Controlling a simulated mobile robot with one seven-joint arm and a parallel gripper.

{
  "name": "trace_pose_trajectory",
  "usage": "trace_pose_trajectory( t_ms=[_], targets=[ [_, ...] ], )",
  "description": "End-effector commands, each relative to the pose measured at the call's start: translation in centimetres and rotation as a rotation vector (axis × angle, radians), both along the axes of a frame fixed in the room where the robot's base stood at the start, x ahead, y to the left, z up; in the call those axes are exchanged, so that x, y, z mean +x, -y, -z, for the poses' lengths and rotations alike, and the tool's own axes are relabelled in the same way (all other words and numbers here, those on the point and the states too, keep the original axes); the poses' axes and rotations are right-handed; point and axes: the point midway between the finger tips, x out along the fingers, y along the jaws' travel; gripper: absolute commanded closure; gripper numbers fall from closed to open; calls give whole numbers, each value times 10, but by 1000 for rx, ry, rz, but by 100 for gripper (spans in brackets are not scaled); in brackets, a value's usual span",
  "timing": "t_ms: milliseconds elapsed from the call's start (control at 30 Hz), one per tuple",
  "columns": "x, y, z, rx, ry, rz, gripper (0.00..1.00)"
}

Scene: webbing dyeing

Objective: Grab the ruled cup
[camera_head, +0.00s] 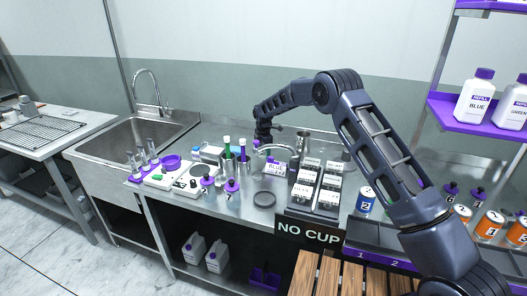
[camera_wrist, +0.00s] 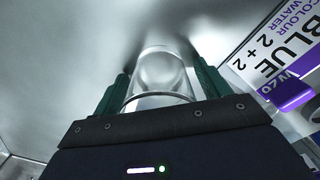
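A clear, see-through cup (camera_wrist: 163,72) shows in the wrist view, between the two green fingers of my gripper (camera_wrist: 163,78). Its round rim faces the camera and its far end is by the steel surface. The fingers are spread on either side, very close to the cup's walls; whether they press on it I cannot tell. No ruled marks can be made out on it. In the head view my gripper (camera_head: 262,139) is low over the back of the steel counter, beside the tap, and the cup is too small and faint there to tell clearly.
A white label card reading BLUE 2 + 2 (camera_wrist: 285,50) is close on the right in the wrist view. A black dispenser rack (camera_head: 318,188) with a NO CUP sign (camera_head: 308,234) stands to the right. Purple-capped bottles (camera_head: 232,187) and a sink (camera_head: 138,140) are to the left.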

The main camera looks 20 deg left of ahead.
Motion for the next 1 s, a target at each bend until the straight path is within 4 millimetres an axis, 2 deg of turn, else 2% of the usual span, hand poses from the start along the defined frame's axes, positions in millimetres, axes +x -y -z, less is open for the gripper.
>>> trace_pose_trajectory(
  t_ms=[33,200,233,667,1000],
  targets=[
    [0,0,0,0,0,0,35],
    [0,0,0,0,0,0,68],
    [0,0,0,0,0,0,71],
    [0,0,-3,0,0,0,71],
    [0,0,-23,2,1,1,71]
  ],
)
